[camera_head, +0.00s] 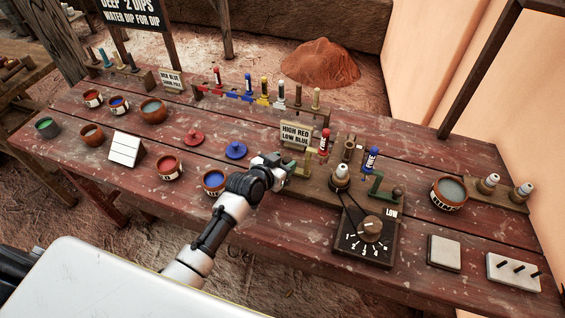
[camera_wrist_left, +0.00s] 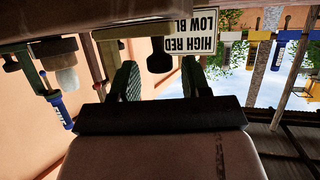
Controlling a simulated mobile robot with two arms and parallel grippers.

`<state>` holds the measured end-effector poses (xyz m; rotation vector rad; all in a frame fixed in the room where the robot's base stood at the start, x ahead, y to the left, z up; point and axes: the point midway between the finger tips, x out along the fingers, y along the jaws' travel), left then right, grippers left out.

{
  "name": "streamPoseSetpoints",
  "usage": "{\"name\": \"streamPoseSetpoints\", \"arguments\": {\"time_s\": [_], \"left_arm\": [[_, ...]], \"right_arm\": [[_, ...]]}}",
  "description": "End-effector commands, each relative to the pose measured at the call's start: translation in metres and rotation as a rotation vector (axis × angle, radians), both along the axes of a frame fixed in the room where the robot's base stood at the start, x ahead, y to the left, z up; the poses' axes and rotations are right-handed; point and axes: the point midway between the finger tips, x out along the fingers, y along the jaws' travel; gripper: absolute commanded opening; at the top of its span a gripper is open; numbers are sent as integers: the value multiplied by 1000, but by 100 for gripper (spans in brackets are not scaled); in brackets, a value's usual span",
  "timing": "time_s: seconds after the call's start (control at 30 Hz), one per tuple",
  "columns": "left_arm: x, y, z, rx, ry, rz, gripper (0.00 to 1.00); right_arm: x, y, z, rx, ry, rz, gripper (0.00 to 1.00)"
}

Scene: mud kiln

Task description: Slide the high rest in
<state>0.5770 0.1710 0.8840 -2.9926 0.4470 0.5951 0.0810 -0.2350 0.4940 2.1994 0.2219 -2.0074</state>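A wooden stand (camera_head: 320,190) holds a pale nozzle-like piece (camera_head: 340,178). The high rest (camera_head: 302,168), an olive-yellow bracket, is at its left, near a red labelled tube (camera_head: 324,142). A matching green bracket (camera_head: 377,186) with a brown knob is at its right, near a blue labelled tube (camera_head: 371,160). My left gripper (camera_head: 284,166) is at the high rest's outer end. In the left wrist view, which is upside down, the open fingers (camera_wrist_left: 160,80) stand either side of a dark knob (camera_wrist_left: 159,62) on the rest's bar (camera_wrist_left: 133,31). Contact cannot be told. My right gripper is out of view.
A sign reading HIGH RED LOW BLUE (camera_head: 296,134) stands just behind the gripper. A dial box (camera_head: 367,239) marked LOW is in front of the stand. Bowls, including a blue one (camera_head: 214,182), and a blue lid (camera_head: 236,150) lie left of the gripper.

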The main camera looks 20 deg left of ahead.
Motion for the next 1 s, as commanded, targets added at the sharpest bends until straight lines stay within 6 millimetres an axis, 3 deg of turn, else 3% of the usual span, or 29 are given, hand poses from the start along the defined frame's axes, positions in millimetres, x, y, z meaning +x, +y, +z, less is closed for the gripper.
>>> {"name": "streamPoseSetpoints", "arguments": {"time_s": [0.03,0.3,0.47,0.8,1.0], "left_arm": [[0,0,0,0,0,0,39],[0,0,0,0,0,0,0],[0,-1,0,-1,1,0,0],[-2,-39,1,-2,3,0,0],[-2,-46,0,-1,1,-1,0]], "right_arm": [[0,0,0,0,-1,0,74],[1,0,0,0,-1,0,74],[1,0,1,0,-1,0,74],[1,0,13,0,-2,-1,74],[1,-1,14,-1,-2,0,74]]}}
